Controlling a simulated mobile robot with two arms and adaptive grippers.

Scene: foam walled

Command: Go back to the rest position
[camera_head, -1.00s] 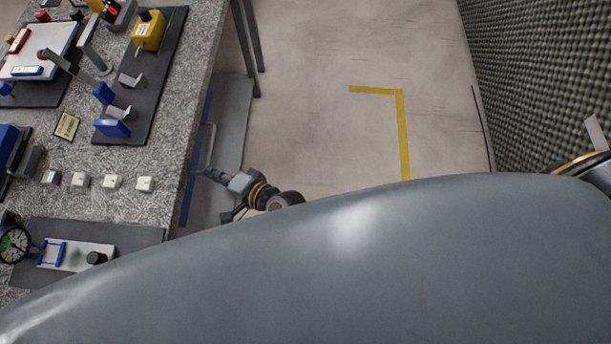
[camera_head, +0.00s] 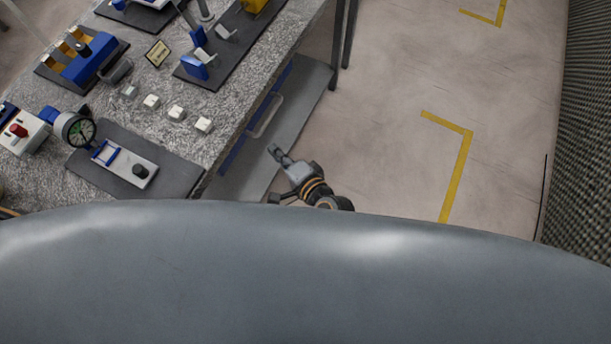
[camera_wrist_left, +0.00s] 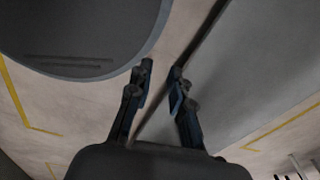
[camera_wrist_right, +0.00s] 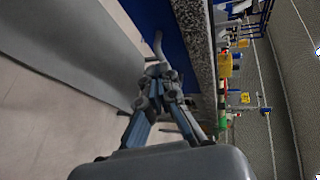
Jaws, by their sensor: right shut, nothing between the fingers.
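My right gripper (camera_head: 275,150) is beside the bench's edge, over the floor and the bench's lower shelf in the head view. In the right wrist view my right gripper (camera_wrist_right: 162,72) has its fingers together with nothing between them, near the blue bench side. My left gripper is outside the head view. In the left wrist view my left gripper (camera_wrist_left: 161,72) has its fingertips apart and empty, with bare floor beyond. My large grey body covers the lower part of the head view.
The speckled bench (camera_head: 230,105) carries a dial gauge (camera_head: 77,129), a grey pad (camera_head: 175,178), several white cubes and blue fixtures. The lower shelf (camera_head: 305,95) juts out beside my right gripper. Floor with a yellow line (camera_head: 457,175) is clear; a foam wall (camera_head: 590,130) is at right.

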